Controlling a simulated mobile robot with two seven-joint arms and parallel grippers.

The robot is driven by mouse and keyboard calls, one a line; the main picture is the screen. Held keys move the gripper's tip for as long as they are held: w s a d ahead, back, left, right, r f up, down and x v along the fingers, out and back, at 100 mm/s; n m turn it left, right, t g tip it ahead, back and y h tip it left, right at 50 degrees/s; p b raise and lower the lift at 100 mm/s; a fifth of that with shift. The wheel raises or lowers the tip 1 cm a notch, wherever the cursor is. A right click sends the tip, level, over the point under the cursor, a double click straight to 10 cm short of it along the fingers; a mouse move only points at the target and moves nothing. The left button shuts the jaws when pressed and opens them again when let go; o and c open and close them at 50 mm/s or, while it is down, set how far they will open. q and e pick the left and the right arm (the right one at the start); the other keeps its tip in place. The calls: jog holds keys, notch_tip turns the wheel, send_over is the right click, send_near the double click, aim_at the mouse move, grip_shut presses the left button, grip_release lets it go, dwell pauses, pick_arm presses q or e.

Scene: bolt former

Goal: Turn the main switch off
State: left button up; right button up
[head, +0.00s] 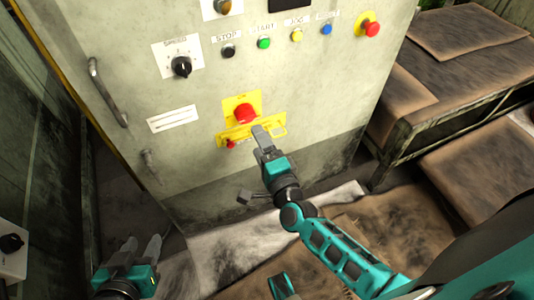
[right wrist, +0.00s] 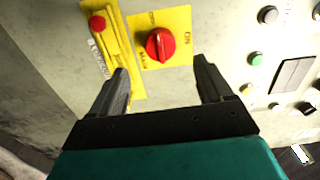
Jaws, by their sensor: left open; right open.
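The main switch (head: 244,112) is a red rotary knob on a yellow plate, low on the front of the grey cabinet. It also shows in the right wrist view as a red knob (right wrist: 160,45), with small lettering on its plate, including what looks like ON at the right. My right gripper (head: 260,136) is just below the switch in the head view. In the right wrist view its open fingers (right wrist: 162,72) are empty, with the knob ahead between their tips, apart from both. My left gripper (head: 140,248) is open and empty, low at the left, away from the cabinet front.
A yellow bar (head: 268,127) with a red knob lies directly below the switch plate. Above are a black speed dial (head: 181,67), several push buttons and a red emergency button (head: 372,29). A handle (head: 107,92) sticks out at left. A bench (head: 410,120) stands at right.

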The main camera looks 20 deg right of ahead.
pick_arm(q)
jog(key=shift+r, duration=0.2)
pick_arm(e)
jog(key=s, duration=0.4)
jog(key=shift+d, duration=0.1)
pick_arm(q)
jog(key=shift+r, duration=0.1)
pick_arm(e)
jog(key=shift+r, duration=0.1)
pick_arm(q)
jog(key=shift+y, duration=0.5)
jog(key=a+r+p, duration=0.1)
jog(key=p, duration=0.2)
jog(key=s+a+r+p, duration=0.1)
jog(key=r+p, duration=0.1)
jog(key=p, duration=0.1)
jog(key=a+r+p, duration=0.1)
jog(key=p, duration=0.2)
jog(key=shift+s+r, duration=0.25)
jog(key=shift+s, duration=0.05)
pick_arm(e)
jog(key=s+d+r+n+g, duration=0.1)
jog(key=s+n+g, duration=0.2)
jog(key=n, duration=0.7)
jog(key=s+d+r+n+g+y, duration=0.1)
jog(key=s+r+n+g, duration=0.1)
jog(key=s+n+g, duration=0.2)
jog(key=s+n, duration=0.3)
jog(key=n, duration=0.3)
jog(key=shift+s, duration=0.35)
